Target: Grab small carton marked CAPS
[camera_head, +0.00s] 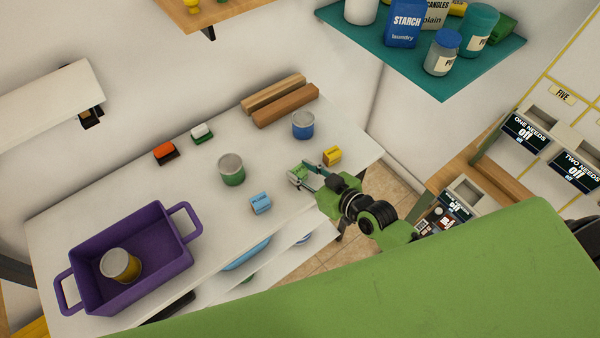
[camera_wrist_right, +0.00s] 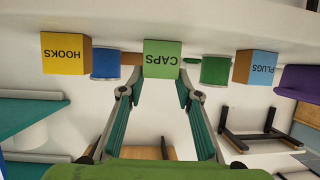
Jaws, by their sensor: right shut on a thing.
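The small green carton marked CAPS (camera_head: 297,174) is at the front right part of the white table (camera_head: 205,222). Its label reads clearly in the right wrist view (camera_wrist_right: 162,58), upside down. My right gripper (camera_head: 304,177) is shut on this carton, with one finger on each side; the fingers also show in the wrist view (camera_wrist_right: 161,78). I cannot tell whether the carton rests on the table or is slightly above it. My left gripper is not in view.
A yellow HOOKS carton (camera_head: 332,156) and a blue PLUGS carton (camera_head: 260,203) stand on either side. Behind are a blue can (camera_head: 303,125) and a green can (camera_head: 232,170). A purple crate (camera_head: 165,275) holding a yellow can (camera_head: 120,265) stands at left. A teal shelf (camera_head: 430,78) overhangs at right.

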